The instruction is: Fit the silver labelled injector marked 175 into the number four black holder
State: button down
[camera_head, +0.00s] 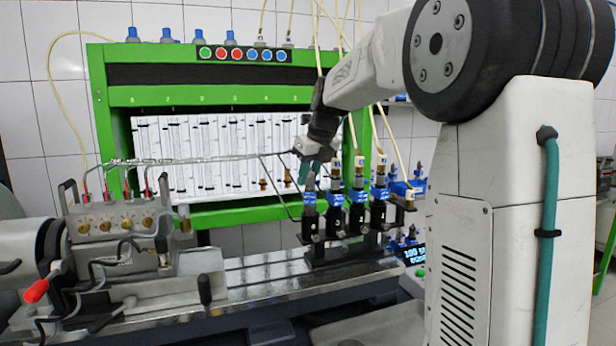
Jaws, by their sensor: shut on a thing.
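My gripper (311,163) is shut on the silver injector (310,182), just above the leftmost black holder (311,226). The injector is small here and its 175 marking cannot be read. Its lower end meets the blue top of that holder; I cannot tell whether it is inside or just in front. The other black holders, such as the one beside it (337,221), stand in a row to the right, with pale-topped injectors and hoses above them. Holder numbers are not readable, so I cannot tell which is number four.
The holders stand on a metal bench rail (265,277). A green frame (215,97) with glass tubes rises behind. A pump (112,222) with thin metal pipes (195,159) sits at left, the pipes reaching toward the holders. Yellow hoses hang close around my gripper.

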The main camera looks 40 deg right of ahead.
jog(key=shift+r, duration=0.2)
jog(key=shift+r, duration=0.45)
jog(key=shift+f, duration=0.85)
dwell(0.6)
jog(key=shift+r, duration=0.3)
jog(key=shift+r, duration=0.5)
jog(key=shift+f, duration=0.75)
dwell(0.7)
jog(key=c, duration=1.5)
grip_release()
